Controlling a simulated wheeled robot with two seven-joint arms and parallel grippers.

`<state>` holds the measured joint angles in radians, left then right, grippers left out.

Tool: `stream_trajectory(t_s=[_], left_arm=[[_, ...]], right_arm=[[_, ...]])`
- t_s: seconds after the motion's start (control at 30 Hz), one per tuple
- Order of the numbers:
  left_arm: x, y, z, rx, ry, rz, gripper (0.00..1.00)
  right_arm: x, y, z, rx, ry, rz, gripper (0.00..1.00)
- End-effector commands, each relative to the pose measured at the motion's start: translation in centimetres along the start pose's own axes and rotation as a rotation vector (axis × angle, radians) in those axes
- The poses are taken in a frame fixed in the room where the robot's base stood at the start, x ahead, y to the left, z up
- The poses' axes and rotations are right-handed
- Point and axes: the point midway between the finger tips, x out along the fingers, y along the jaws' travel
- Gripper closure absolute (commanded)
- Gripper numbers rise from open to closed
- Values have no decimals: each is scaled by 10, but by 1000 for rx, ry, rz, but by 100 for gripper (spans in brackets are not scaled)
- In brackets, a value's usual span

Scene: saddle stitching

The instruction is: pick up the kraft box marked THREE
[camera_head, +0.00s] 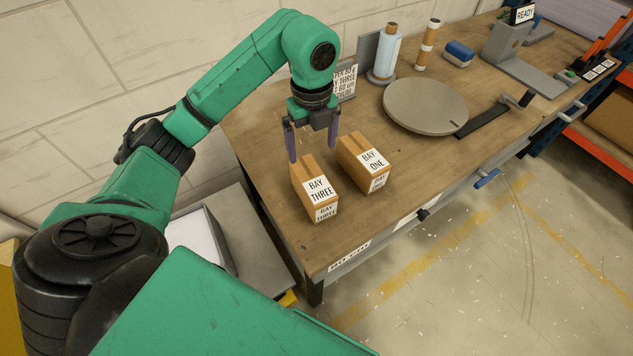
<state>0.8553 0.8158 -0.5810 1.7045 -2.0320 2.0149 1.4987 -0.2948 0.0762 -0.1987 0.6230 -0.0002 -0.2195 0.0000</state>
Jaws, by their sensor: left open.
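The kraft box marked BAY THREE (314,188) stands on the wooden table near its left front corner. It has white labels on its top and front. A second kraft box, marked BAY ONE (364,160), stands just to its right and slightly farther back. My left gripper (311,158) is open, fingers pointing down. Its left finger shows above the far end of the BAY THREE box, and its right finger is near the BAY ONE box. I cannot tell if either finger touches a box. My right gripper is not in view.
The wooden table (270,150) has a grey round turntable (426,104) right of the boxes. A printed sign (345,82) and a wrapped roll (384,55) stand behind. A blue-topped block (459,52) lies farther right. Bare tabletop lies left of the boxes.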

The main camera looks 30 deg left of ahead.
Motion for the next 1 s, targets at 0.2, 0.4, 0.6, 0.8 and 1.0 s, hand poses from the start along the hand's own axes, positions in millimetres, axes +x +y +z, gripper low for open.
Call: stream_trajectory(t_s=[0.2,0.4,0.6,0.8,1.0], left_arm=[[55,1,-3,5,8,4,0],[82,0,-3,7,8,0,0],[120,0,-2,7,10,-1,0],[130,0,-1,9,6,-5,0],[130,0,-1,9,6,-5,50]], right_arm=[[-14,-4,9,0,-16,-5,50],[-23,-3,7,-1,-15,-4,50],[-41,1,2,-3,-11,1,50],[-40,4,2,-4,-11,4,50],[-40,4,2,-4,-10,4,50]])
